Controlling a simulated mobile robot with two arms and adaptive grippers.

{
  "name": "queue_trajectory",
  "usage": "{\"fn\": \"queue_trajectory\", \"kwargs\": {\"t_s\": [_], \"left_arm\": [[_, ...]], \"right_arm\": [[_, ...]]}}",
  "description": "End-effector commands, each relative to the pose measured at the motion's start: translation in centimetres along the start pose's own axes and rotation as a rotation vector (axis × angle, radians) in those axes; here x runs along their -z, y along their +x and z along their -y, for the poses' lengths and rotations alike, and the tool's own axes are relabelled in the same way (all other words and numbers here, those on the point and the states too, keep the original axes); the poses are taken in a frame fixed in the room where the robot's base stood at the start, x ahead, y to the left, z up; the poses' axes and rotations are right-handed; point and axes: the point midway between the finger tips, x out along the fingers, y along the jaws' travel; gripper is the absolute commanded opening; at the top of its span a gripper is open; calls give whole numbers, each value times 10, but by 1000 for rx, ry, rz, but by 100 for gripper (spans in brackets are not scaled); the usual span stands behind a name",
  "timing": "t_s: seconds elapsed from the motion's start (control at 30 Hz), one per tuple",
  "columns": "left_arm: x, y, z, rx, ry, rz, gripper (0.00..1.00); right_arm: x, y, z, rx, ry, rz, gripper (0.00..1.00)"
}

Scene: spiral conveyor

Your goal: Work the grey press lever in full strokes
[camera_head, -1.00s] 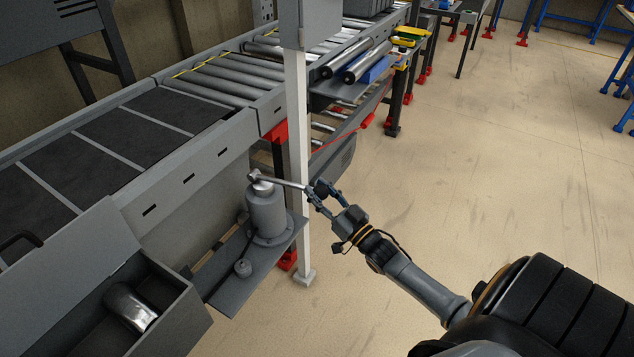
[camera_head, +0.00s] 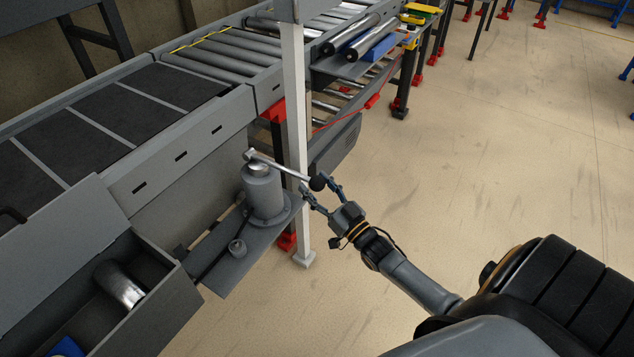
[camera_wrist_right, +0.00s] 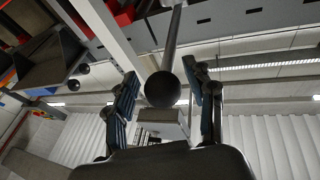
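The grey press (camera_head: 264,194) is an upright cylinder on a bracket plate beside the conveyor. Its thin grey lever (camera_head: 285,168) runs from the press top out to the right, sloping down to a dark ball knob (camera_head: 317,184). My right gripper (camera_head: 319,190) is at the lever's outer end, one finger on each side of the knob. In the right wrist view the knob (camera_wrist_right: 162,90) sits between the open fingers (camera_wrist_right: 165,88), with gaps visible on both sides. The lever (camera_wrist_right: 173,38) stretches away beyond it. My left gripper is not in view.
A white post (camera_head: 297,130) stands just behind the lever, close to my right gripper. A grey open box (camera_head: 178,310) holding a metal cylinder (camera_head: 119,284) is at lower left. The roller conveyor (camera_head: 215,57) runs behind. The floor on the right is clear.

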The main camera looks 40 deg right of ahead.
Motion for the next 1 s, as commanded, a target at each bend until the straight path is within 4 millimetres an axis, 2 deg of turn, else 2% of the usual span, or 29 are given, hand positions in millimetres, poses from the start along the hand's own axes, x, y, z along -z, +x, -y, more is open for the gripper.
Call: {"fn": "queue_trajectory", "kwargs": {"t_s": [0.27, 0.4, 0.57, 0.8, 1.0], "left_arm": [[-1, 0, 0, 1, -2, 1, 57], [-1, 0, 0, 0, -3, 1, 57], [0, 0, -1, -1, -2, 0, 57], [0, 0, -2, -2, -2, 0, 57], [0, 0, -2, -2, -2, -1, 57]], "right_arm": [[6, 3, -1, 1, -1, -13, 61], [6, -4, -1, 1, -1, -13, 61], [4, -32, -1, 1, -1, -10, 61], [3, -84, -1, 0, 0, -8, 61], [3, -111, -1, -1, 0, -9, 61]]}}
